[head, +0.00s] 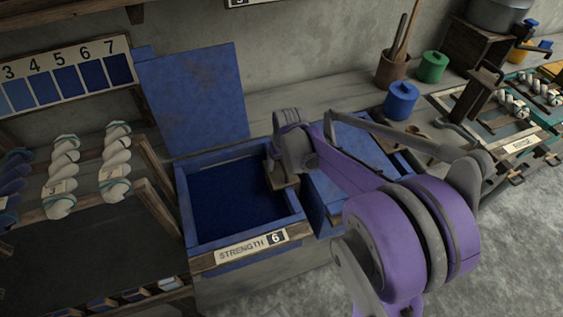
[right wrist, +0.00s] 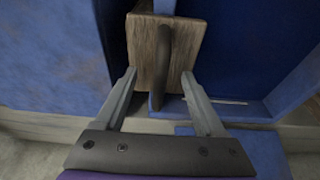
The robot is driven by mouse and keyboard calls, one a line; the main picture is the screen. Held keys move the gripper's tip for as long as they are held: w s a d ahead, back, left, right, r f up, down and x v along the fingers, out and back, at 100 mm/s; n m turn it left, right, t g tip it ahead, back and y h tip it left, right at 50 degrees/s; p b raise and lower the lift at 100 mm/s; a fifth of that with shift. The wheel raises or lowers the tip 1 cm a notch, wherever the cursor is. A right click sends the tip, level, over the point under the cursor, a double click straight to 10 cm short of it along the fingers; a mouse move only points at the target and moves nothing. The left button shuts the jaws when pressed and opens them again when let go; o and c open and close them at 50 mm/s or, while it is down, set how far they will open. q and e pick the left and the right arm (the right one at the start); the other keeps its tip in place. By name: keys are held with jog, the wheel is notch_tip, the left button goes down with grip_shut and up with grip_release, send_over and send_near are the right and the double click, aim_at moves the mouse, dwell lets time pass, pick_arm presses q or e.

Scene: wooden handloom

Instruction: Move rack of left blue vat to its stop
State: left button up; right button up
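The left blue vat (head: 180,203) stands with its lid (head: 195,98) raised and dark blue liquid inside. A "STRENGTH 6" plate (head: 252,245) is on its front. At its right side is a wooden block (head: 291,185), apparently part of the rack. In the right wrist view the block (right wrist: 146,45) carries a dark upright handle (right wrist: 164,65). My right gripper (head: 277,165) is over this right side. In the right wrist view its fingers (right wrist: 160,76) are apart, one on each side of the handle, with gaps. The rest of the rack is hidden. My left gripper is out of view.
A second blue vat (head: 345,135) stands close on the right, partly behind my right arm. White skeins (head: 115,160) hang on a wooden rack at left. A blue pot (head: 401,101) and a green pot (head: 432,67) stand on the back ledge.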

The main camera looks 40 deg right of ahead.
jog(key=o, duration=0.4)
jog(key=shift+c, duration=0.2)
jog(key=shift+r, duration=0.1)
jog(key=p+v, duration=0.1)
jog(key=v, duration=0.1)
jog(key=w+p+v, duration=0.1)
jog(key=p+v, duration=0.3)
jog(key=shift+w+d+r, duration=0.15)
jog(key=shift+d+r, duration=0.1)
jog(key=shift+r, duration=0.35)
jog(key=s+a+r+n+t+p, duration=0.1)
jog(key=s+a+r+p, duration=0.1)
jog(key=s+a, duration=0.6)
jog(key=s+a+r+n+t+p, duration=0.1)
jog(key=s+a+r+n+p, duration=0.1)
jog(key=s+a, duration=0.7)
jog(key=shift+r+n+t+y+p, duration=0.3)
jog(key=shift+r+t+y+p, duration=0.1)
jog(key=shift+r+p, duration=0.45)
